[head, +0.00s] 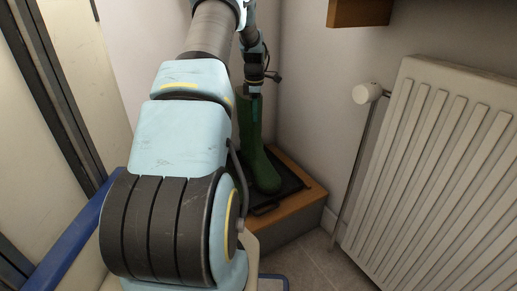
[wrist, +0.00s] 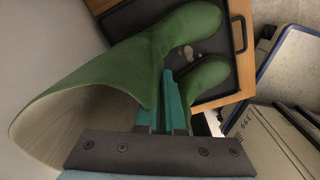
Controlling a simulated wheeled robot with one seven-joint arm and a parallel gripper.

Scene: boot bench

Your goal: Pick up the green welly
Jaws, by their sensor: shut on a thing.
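A green welly (head: 265,172) stands upright on the black tray at the corner bench, its upper shaft partly behind my gripper. In the wrist view a green welly (wrist: 95,80) shows close up, its open top facing left and its foot at the top. A second green foot (wrist: 207,74) shows beside it, right of the fingertips. My gripper (wrist: 170,100) has teal fingers shut on green welly material at the shaft. Exactly where the fingers grip is partly hidden.
The black tray (wrist: 236,62) has a raised rim and sits on a wooden bench (head: 308,205). A white radiator (head: 430,170) and its valve (head: 367,93) stand to the right. Walls close in behind the bench. A wooden shelf (head: 360,12) hangs above.

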